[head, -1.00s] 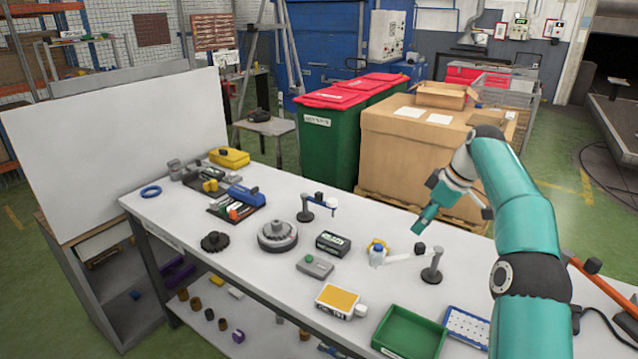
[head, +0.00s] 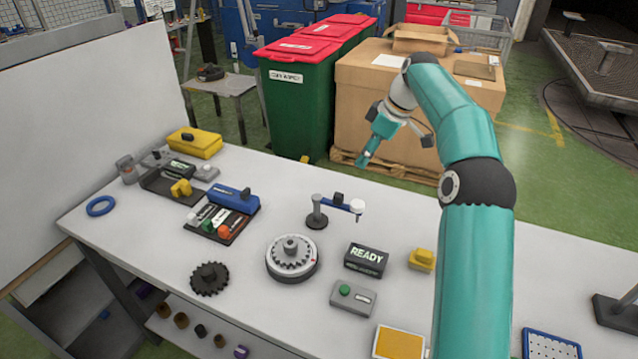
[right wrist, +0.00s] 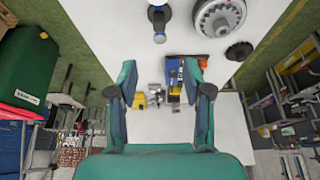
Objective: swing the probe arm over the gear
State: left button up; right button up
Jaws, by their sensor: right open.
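The probe arm (head: 338,203) is a short blue-and-black bar on a dark post (head: 317,214), with a white tip at its right end. It points right, away from the gear (head: 290,251), which sits on a round grey turntable (head: 292,272) in front of the post. The post (right wrist: 158,14) and turntable (right wrist: 218,15) also show at the top of the right wrist view. My right gripper (head: 372,148) is open and empty, above and beyond the probe arm's tip. Its two fingers (right wrist: 161,80) are spread apart in the right wrist view. My left gripper is out of view.
A loose black gear (head: 209,278) lies left of the turntable. A display reading READY (head: 366,260), a grey box with a green button (head: 353,297) and a yellow block (head: 422,260) stand to the right. A tool tray (head: 223,213) lies behind. My right arm hides part of the table.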

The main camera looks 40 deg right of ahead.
aim_at(338, 194)
jog(key=p+x, duration=0.1)
jog(key=x, duration=1.6)
jog(key=shift+w, duration=0.2)
jog(key=shift+r, duration=0.1)
grip_shut()
